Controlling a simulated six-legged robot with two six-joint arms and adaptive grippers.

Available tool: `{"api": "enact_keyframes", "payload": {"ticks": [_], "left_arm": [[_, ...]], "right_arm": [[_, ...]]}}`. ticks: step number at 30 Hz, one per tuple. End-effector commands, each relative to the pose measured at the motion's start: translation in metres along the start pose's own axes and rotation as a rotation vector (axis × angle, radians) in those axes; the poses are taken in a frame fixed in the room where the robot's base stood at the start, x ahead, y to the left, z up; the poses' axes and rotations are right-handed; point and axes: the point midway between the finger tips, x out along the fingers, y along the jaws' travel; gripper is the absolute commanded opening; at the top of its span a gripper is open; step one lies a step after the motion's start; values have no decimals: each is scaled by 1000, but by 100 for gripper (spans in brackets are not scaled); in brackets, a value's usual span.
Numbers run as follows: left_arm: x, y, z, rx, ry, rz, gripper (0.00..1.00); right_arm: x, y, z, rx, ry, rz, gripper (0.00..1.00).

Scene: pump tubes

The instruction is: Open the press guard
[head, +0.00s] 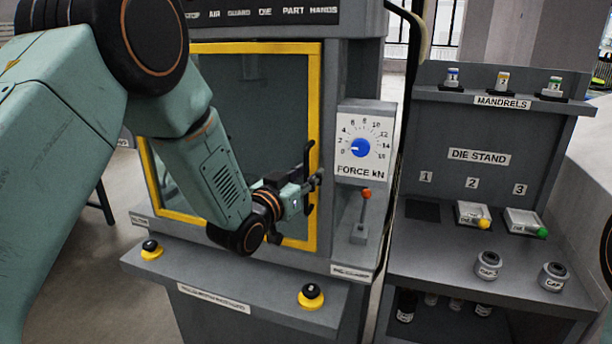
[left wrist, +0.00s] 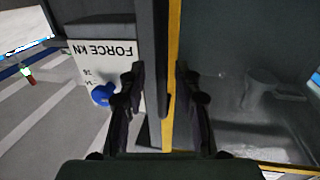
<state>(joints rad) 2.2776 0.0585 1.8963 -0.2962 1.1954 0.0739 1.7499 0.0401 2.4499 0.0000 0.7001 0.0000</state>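The press guard is a clear panel in a yellow frame (head: 313,110) on the front of the grey press, and it looks closed. A dark upright handle (head: 307,157) stands at its right side. My left gripper (head: 314,182) is at this handle. In the left wrist view its two fingers (left wrist: 160,88) are apart, with a dark upright bar, seemingly the handle, and the yellow frame edge (left wrist: 173,40) between them. I cannot tell whether a finger touches the bar. My left arm hides part of the panel. My right gripper is out of view.
Right of the guard are the force dial (head: 359,147) and a red-tipped lever (head: 362,215). Black buttons on yellow bases (head: 311,296) sit on the front ledge. The die stand (head: 480,150) with mandrels, dies and caps stands at the right.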

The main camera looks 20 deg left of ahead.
Motion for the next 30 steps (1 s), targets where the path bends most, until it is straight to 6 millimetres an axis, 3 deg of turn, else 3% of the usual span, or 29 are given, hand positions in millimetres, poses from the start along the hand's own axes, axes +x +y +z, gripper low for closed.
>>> {"api": "enact_keyframes", "payload": {"ticks": [4,15,30], "left_arm": [[0,-1,0,0,0,-1,31],[0,-1,0,0,0,0,0],[0,-1,-1,1,4,0,0]], "right_arm": [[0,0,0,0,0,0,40],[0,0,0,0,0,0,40],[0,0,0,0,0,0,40]]}}
